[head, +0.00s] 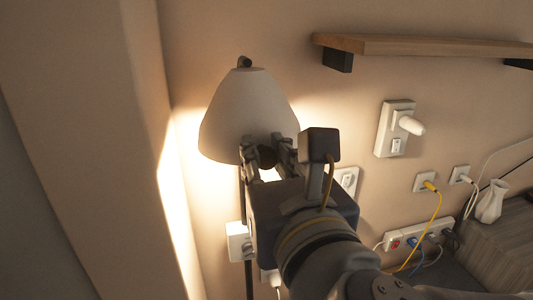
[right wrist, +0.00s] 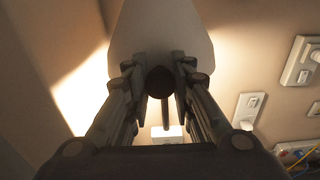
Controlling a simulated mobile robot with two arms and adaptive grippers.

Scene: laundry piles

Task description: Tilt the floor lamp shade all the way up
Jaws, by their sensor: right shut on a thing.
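The floor lamp shade (head: 240,107) is a pale cone, lit, near the wall corner in the head view; its wide end points down. Its dark pole (head: 249,277) runs down below it. My right gripper (head: 270,147) is at the shade's lower rim. In the right wrist view the shade (right wrist: 160,38) is straight ahead, and the gripper's fingers (right wrist: 160,75) are on both sides of a dark round knob (right wrist: 160,82) at the rim, shut on it. My left gripper is not in view.
A wooden shelf (head: 425,46) juts from the wall at upper right. A wall fixture (head: 394,128), sockets with cables and a power strip (head: 420,234) are to the right. A white vase (head: 491,202) stands on a cabinet. The wall corner is close on the left.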

